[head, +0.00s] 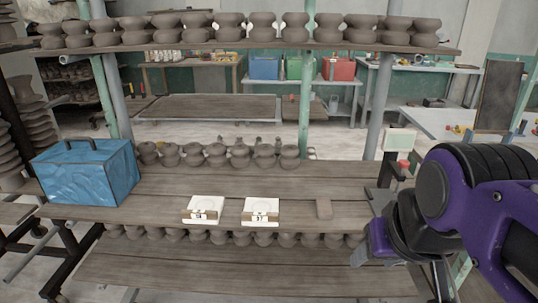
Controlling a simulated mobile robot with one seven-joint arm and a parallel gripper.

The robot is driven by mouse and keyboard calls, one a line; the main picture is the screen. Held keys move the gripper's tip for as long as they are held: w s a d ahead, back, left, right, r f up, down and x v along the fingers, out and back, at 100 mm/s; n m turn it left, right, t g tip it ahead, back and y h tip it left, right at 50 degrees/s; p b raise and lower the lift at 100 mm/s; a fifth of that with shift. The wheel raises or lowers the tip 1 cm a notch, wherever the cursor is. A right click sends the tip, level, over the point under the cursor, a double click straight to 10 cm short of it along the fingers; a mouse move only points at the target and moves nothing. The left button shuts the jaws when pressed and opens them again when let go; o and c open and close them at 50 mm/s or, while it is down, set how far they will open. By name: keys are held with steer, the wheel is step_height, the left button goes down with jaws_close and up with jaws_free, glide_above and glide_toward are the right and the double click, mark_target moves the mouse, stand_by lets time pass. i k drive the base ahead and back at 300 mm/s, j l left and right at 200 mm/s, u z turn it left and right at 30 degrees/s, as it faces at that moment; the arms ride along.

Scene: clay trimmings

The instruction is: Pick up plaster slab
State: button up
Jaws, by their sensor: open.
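Two white plaster slabs lie apart on the middle wooden shelf, the left slab (206,205) and the right slab (260,207). Each has a small printed label on its front; the numbers are too small to read surely. My gripper (366,250) shows in part at the right, beside my purple and black arm and in front of the shelf's right end. It is open, holds nothing that I can see, and is well to the right of both slabs. Its fingers are hard to make out.
A blue box (88,172) stands at the shelf's left end. Clay pots (216,154) line the back; more stand on the shelf above (230,27) and below. Bare boards surround the slabs.

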mark_target(204, 206)
steer(key=u, duration=0.85)
steer(key=z, duration=1.45)
steer(key=u, duration=1.45)
